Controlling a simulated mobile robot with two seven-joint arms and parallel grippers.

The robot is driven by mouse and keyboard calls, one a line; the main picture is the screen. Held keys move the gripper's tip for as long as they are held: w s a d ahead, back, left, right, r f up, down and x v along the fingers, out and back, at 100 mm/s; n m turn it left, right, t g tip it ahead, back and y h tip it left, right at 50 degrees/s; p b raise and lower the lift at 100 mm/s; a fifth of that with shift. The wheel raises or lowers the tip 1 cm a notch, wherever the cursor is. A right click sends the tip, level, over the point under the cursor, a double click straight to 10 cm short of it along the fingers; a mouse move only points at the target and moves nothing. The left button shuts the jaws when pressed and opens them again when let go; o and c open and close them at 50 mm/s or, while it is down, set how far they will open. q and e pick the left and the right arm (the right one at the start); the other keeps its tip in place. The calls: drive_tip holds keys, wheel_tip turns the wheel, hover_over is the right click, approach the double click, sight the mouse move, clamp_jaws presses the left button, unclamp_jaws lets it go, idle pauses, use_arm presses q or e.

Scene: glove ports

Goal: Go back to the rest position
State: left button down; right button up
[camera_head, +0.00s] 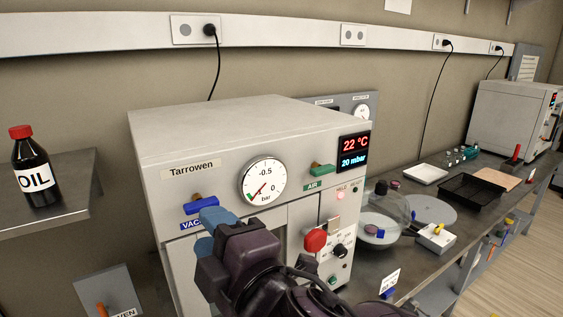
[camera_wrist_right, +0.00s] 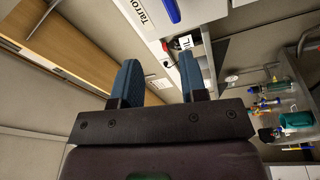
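My right gripper (camera_head: 209,230) is in front of the white Tarrowen oven (camera_head: 235,130), just below its blue VAC handle (camera_head: 200,206). Its two blue fingers stand apart with nothing between them, as the right wrist view (camera_wrist_right: 160,82) also shows. In the head view I cannot tell whether a finger touches the handle; in the right wrist view the blue handle (camera_wrist_right: 172,10) is beyond the fingertips. My forearm hides the lower part of the oven front. My left gripper is in neither view.
The oven front carries a pressure dial (camera_head: 263,184), a green AIR handle (camera_head: 322,170) and a red knob (camera_head: 315,240). An oil bottle (camera_head: 36,168) stands on a shelf at left. A glass vessel (camera_head: 383,215) and a black tray (camera_head: 470,190) are on the right bench.

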drive_tip(key=w+d+f+m+t, duration=0.1)
drive_tip(key=w+d+f+m, duration=0.3)
drive_tip(key=w+d+m, duration=0.3)
drive_tip(key=w+d+f+m+t+h, duration=0.1)
drive_tip(key=w+d+f+m+h, duration=0.15)
drive_tip(key=d+f+m, duration=0.35)
drive_tip(key=w+d+f+m+t+h, duration=0.1)
drive_tip(key=w+d+f+m+h, duration=0.15)
drive_tip(key=d+f, duration=0.5)
drive_tip(key=s+d+f+m+g+h, duration=0.1)
drive_tip(key=s+d+f+m+h, duration=0.1)
drive_tip(key=s+d+f, duration=0.3)
drive_tip(key=s+d+f+m+g+h, duration=0.2)
drive_tip(key=s+d+f, duration=0.4)
drive_tip(key=s+f, duration=0.3)
drive_tip(key=s+d+f+m+g+h, duration=0.2)
drive_tip(key=s+d+f, duration=0.4)
drive_tip(key=f, duration=0.7)
drive_tip(key=shift+s+m+h, duration=0.4)
drive_tip(key=shift+m+h, duration=0.15)
drive_tip(key=shift+h, duration=0.45)
drive_tip(key=shift+d+f, duration=0.1)
